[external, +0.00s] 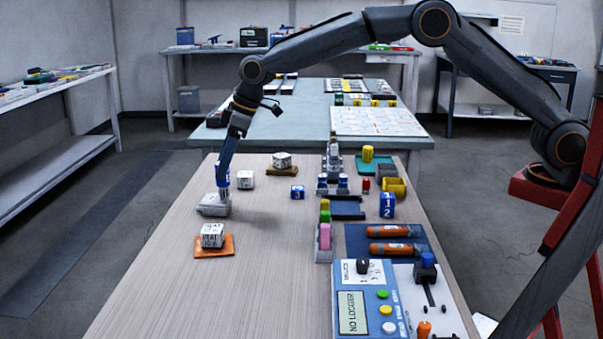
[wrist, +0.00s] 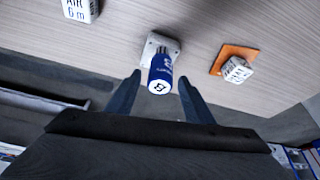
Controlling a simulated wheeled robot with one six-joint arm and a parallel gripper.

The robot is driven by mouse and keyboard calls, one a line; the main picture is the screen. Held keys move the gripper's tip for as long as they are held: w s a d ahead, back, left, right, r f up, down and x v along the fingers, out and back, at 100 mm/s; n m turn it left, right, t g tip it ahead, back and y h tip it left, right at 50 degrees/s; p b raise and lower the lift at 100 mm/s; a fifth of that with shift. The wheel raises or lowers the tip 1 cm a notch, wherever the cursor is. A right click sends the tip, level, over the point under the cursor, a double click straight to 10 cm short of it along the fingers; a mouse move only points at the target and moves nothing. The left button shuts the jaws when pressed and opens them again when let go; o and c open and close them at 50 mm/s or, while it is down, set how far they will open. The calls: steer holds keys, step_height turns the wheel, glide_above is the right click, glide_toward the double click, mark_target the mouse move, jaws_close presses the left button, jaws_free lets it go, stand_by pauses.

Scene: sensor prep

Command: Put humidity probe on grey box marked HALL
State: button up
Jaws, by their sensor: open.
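A blue cylinder with a white marked end, which looks like the humidity probe (external: 223,182), stands upright on a light grey block (external: 212,207) at the left of the wooden table. In the wrist view the probe (wrist: 160,75) is between my two fingers, with the grey block (wrist: 168,44) beneath it. My gripper (wrist: 159,78) is open, with a visible gap on each side of the probe. In the external view my gripper (external: 223,170) points down over it and partly hides it. I cannot read HALL on the grey block.
A white lettered cube (external: 212,235) sits on an orange mat (external: 228,246) in front. Another white cube (external: 245,180) stands behind, and one (external: 281,159) sits on a brown mat. A blue-grey instrument (external: 372,318) and racks fill the right side. The front left table is clear.

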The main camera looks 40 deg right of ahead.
steer(key=v, duration=0.6)
steer(key=shift+r, duration=0.3)
steer(key=s+d+f+m+h, duration=0.1)
steer(key=s+d+m, duration=0.1)
steer(key=d, duration=1)
steer(key=s+d+f+m+h, duration=0.1)
steer(key=s+d+m, duration=0.1)
steer(key=d, duration=1)
steer(key=s+d+f+m+h, duration=0.1)
steer(key=s+d+m, duration=0.15)
steer(key=d, duration=0.95)
steer(key=s+d+f+m+g, duration=0.1)
steer(key=s+d+f+m, duration=0.2)
steer(key=s+d, duration=0.7)
steer(key=s+d+f+m+g, duration=0.1)
steer(key=s+d+f+m, duration=0.2)
steer(key=s+d, duration=0.7)
steer(key=s+m, duration=0.1)
steer(key=s, duration=0.6)
steer(key=shift+s+d+f+g+h, duration=0.25)
steer(key=shift+s+d+g+h, duration=0.05)
steer(key=shift+s+d+h, duration=0.1)
steer(key=a+r+n+p, duration=0.2)
steer(key=a+r+p, duration=0.1)
steer(key=a+p, duration=0.2)
steer(key=shift+a+r+p, duration=0.3)
steer(key=shift+a, duration=0.3)
